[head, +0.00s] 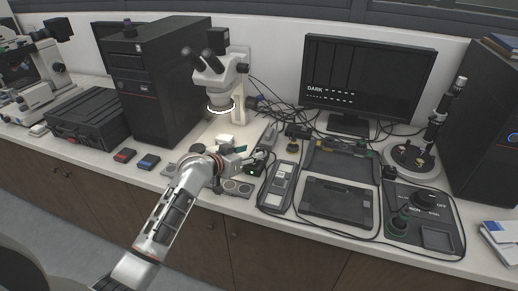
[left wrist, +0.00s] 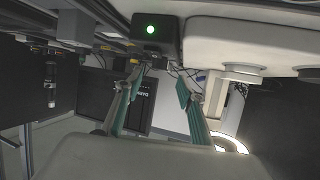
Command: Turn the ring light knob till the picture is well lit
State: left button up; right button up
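The ring light (head: 220,108) glows under the microscope head (head: 215,80); its bright rim also shows in the left wrist view (left wrist: 230,145). The monitor (head: 368,75) shows a black picture with the word DARK. A small dark box (head: 257,167) sits at my left gripper (head: 260,156). In the left wrist view a black box with a lit green lamp (left wrist: 151,32) is beyond the fingertips. My left gripper's fingers stand apart, with a clear gap between them. I cannot make out the knob itself. My right gripper is not in view.
A black computer tower (head: 155,85) stands left of the microscope. Black cables run behind it to the monitor. A grey remote-like device (head: 279,186), a dark tray (head: 337,202) and a knobbed control panel (head: 425,220) fill the bench to the right. Small dishes lie near my wrist.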

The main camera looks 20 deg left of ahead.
aim_at(259, 149)
pick_arm(q)
jog(key=shift+x, duration=2.85)
grip_shut()
